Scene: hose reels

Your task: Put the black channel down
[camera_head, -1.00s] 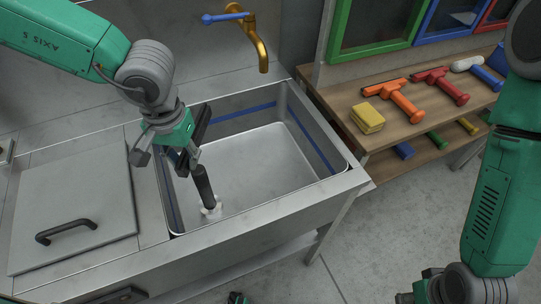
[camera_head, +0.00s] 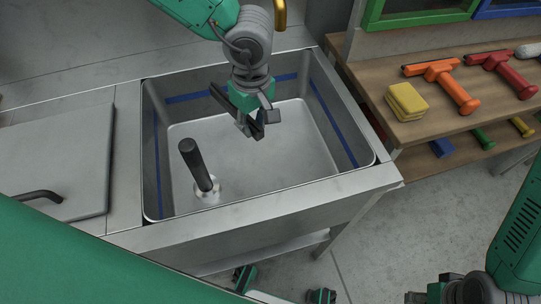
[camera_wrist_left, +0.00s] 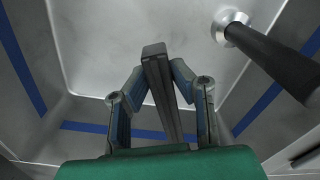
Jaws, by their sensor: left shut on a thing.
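The black channel (camera_wrist_left: 158,75) is a dark, straight, narrow bar. My left gripper (camera_head: 258,123) is shut on it, with a finger on each side in the wrist view (camera_wrist_left: 156,82). In the head view the channel (camera_head: 219,95) slants up to the left past the fingers, partly hidden by them. Gripper and channel are over the steel sink basin (camera_head: 290,150). I cannot tell whether the channel touches the basin floor.
A black standpipe (camera_head: 195,165) with a pale base rises from the basin floor, left of my gripper. A lidded counter (camera_head: 55,150) lies left. A wooden bench (camera_head: 440,126) at right holds a yellow sponge (camera_head: 407,101) and squeegees. The basin floor's right part is clear.

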